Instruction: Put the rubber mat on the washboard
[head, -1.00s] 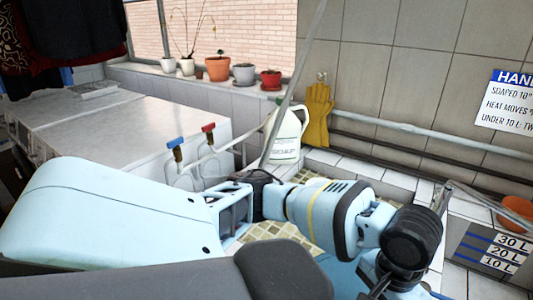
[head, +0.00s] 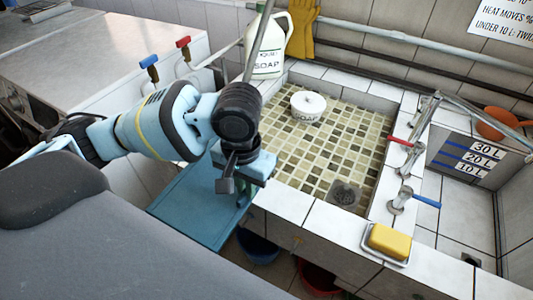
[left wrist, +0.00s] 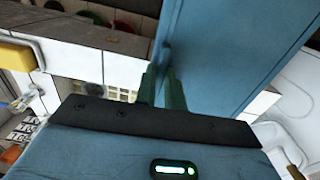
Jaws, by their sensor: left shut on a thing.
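A flat blue sheet (head: 198,205), which looks like the rubber mat, hangs in front of the tiled sink. My left gripper (head: 238,186) is at its upper right edge. In the left wrist view the blue sheet (left wrist: 215,55) passes between the fingers of my left gripper (left wrist: 163,88), which are shut on it. My arm hides part of the sheet in the head view. I cannot make out the washboard for certain. My right gripper is not in view.
The tiled sink (head: 290,165) holds a white soap tub (head: 308,106). A soap jug (head: 268,45) stands behind its left corner. Taps (head: 402,198) and yellow soap (head: 390,241) are on the right ledge. Blue (head: 258,246) and red (head: 318,278) buckets sit below. White machines (head: 110,60) stand left.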

